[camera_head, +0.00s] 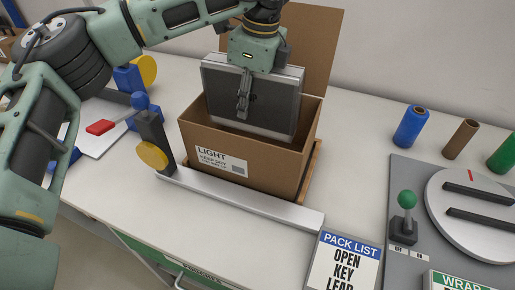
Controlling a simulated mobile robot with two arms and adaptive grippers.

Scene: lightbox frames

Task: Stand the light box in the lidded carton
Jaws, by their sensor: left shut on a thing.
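The carton (287,172) is brown cardboard with a label reading "LIGHT", and stands on the bench in the middle of the camera_head view. Its lid (311,62) stands raised at the back. The light box (277,103) is a dark, flat panel with a pale frame, held upright and slightly tilted. Its lower part is inside the carton mouth and its upper part is above the rim. My left gripper (243,110) is shut on the light box from above. Whether the light box touches the carton floor is hidden by the front wall. My right gripper is not in view.
A long pale bar (240,198) with a yellow knob (152,156) lies before the carton. A pack list card (343,265) is at the front. A grey panel (399,185) with a green-knobbed lever (406,205) and turntable is at right. Rolls (411,126) stand behind it.

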